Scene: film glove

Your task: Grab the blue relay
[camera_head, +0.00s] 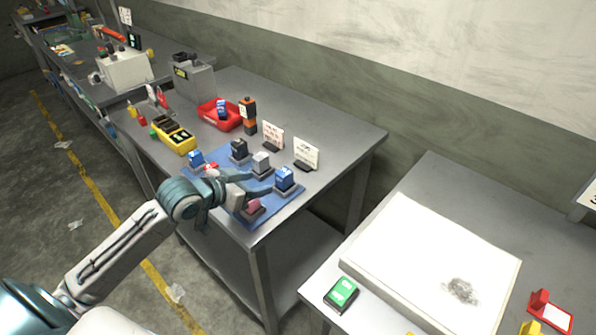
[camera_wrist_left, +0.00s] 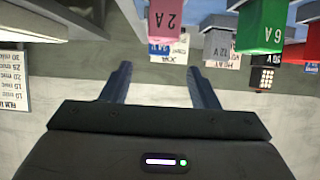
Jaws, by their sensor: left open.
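A blue relay (camera_head: 285,177) with a white label stands in a dark socket at the right corner of the blue mat (camera_head: 283,206). My left gripper (camera_head: 262,183) is open, just left of this relay, with its fingers pointing toward it. In the left wrist view the open fingers (camera_wrist_left: 160,75) have nothing between them. A small blue block with a pale label (camera_wrist_left: 158,48) shows beyond them, partly hidden by a pink block (camera_wrist_left: 165,20). Another blue relay (camera_head: 196,158) stands at the mat's left side. A blue item (camera_head: 222,107) lies in the red tray (camera_head: 207,116).
A grey relay (camera_head: 261,163), a dark one (camera_head: 238,148) and a pink one (camera_head: 252,206) stand on the mat close to my gripper. Two sign cards (camera_head: 307,153) stand behind.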

